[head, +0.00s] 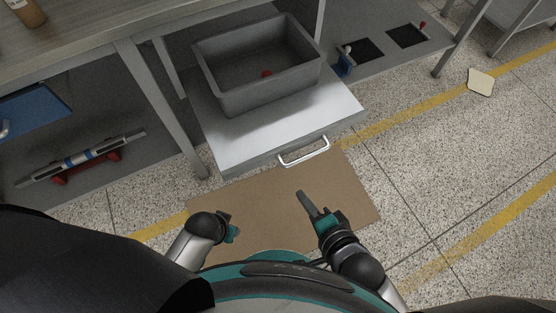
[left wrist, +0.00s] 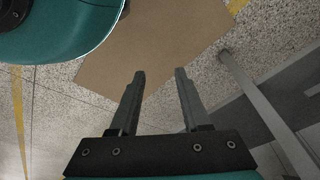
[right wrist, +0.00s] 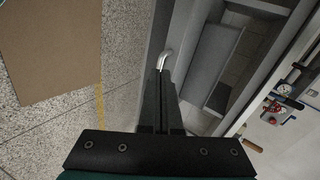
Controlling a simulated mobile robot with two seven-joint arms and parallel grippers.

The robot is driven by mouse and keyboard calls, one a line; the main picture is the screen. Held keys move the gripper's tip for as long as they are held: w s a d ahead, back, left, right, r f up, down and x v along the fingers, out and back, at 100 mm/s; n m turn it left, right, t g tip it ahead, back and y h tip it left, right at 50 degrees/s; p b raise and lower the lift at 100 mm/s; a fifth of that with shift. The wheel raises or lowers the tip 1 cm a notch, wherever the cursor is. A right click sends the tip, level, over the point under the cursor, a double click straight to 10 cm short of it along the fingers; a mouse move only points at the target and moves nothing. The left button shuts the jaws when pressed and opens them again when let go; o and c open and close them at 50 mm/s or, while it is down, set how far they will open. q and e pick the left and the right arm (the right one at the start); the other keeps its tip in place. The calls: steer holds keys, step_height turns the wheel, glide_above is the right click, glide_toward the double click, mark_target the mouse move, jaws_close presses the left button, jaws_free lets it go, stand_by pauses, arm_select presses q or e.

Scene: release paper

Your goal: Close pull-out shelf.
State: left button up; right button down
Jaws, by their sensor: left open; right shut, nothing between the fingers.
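The pull-out shelf (head: 235,146) is a silver metal platform that juts out from under the workbench toward me. Its white bar handle (head: 304,152) is on the front edge. A grey bin (head: 235,103) sits on the shelf, with a small red thing inside. My right gripper (head: 301,194) is shut and empty, on my side of the handle. In the right wrist view, its fingertips (right wrist: 162,76) line up with part of the handle (right wrist: 164,60); I cannot tell whether they touch. My left gripper (left wrist: 160,74) is open and empty, low over the cardboard; its fingers barely show in the head view.
A brown cardboard sheet (head: 260,205) lies on the speckled floor before the shelf. A table leg (head: 160,108) stands left of the shelf. A lower shelf at left holds a long tool (head: 80,158) on red supports. A pale block (head: 480,83) lies on the floor at right.

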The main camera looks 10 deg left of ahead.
steer(key=a+r+m, duration=0.1)
steer(key=b, duration=0.4)
glide_toward(269, 157)
steer(key=shift+f, duration=1.5)
steer(key=w, duration=0.1)
steer(key=w+a+b, duration=0.1)
steer(key=w+b, duration=0.1)
steer(key=shift+a+f+y, duration=0.3)
steer(key=shift+a+y, duration=0.05)
steer(key=shift+y, duration=0.05)
steer(key=shift+w+a+b, duration=0.4)
steer(key=shift+w+a, duration=0.15)
steer(key=shift+w, duration=0.15)
arm_select(q)
steer(key=w+d+r+t, duration=0.1)
steer(key=w+r, duration=0.3)
steer(key=r, duration=0.9)
steer(key=shift+d+r+t, duration=0.15)
steer(key=shift+t, duration=0.35)
steer(key=shift+w, duration=0.15)
